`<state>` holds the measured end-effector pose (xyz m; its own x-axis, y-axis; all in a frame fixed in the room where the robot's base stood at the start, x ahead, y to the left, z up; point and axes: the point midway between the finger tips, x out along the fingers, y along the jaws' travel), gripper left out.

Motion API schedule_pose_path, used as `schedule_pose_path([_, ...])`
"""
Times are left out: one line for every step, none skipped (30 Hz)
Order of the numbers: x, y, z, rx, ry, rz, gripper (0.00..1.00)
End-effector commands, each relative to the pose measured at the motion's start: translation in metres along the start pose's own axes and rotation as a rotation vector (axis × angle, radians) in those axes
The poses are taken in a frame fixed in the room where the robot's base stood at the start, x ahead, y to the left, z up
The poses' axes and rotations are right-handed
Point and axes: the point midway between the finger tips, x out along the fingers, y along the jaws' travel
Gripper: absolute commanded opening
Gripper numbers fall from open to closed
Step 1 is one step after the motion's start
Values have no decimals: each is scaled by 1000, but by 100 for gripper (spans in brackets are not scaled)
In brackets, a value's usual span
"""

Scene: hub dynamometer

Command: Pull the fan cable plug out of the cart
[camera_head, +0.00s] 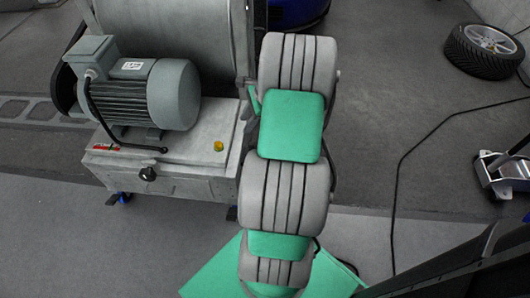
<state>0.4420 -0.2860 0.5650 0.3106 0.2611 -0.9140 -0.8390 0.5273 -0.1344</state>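A grey cart-like unit (200,158) stands left of centre and carries a grey motor (150,92). A black cable (99,122) runs from the motor down to the unit's top and ends in a small black end near its front edge. A round black fitting (147,174) sits on the unit's front face. I cannot tell which of these, if either, is the fan cable plug. My grey and green arm rises beside the unit's right side and hides part of it. My gripper is not visible.
A large grey cylindrical housing (170,25) stands behind the motor. A thin black cable (396,185) lies on the floor to the right. A tyre (480,50) lies at upper right, with a metal wheeled device (505,170) below it. The floor between is mostly free.

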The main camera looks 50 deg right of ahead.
Motion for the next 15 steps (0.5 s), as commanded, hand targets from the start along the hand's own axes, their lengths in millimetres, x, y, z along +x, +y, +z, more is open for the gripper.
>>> schedule_pose_path([34, 4, -38, 115, -23, -10, 38])
schedule_pose_path([41, 4, -51, 177, -35, -16, 38])
schedule_pose_path([49, 6, -66, 246, -51, -21, 38])
schedule_pose_path([54, 7, -74, 287, -60, -24, 38])
schedule_pose_path([56, 8, -80, 319, -67, -27, 38])
schedule_pose_path([59, 8, -86, 350, -74, -30, 38])
schedule_pose_path([60, 9, -89, 365, -78, -31, 38])
schedule_pose_path([60, 9, -90, 375, -80, -31, 38])
schedule_pose_path([61, 8, -90, 381, -81, -32, 38])
schedule_pose_path([62, 8, -90, 381, -81, -32, 38])
schedule_pose_path([63, 8, -90, 380, -81, -32, 38])
schedule_pose_path([66, 8, -90, 379, -80, -31, 38])
schedule_pose_path([68, 8, -90, 379, -80, -31, 38])
schedule_pose_path([72, 8, -90, 378, -80, -31, 38])
schedule_pose_path([76, 8, -90, 378, -80, -31, 38])
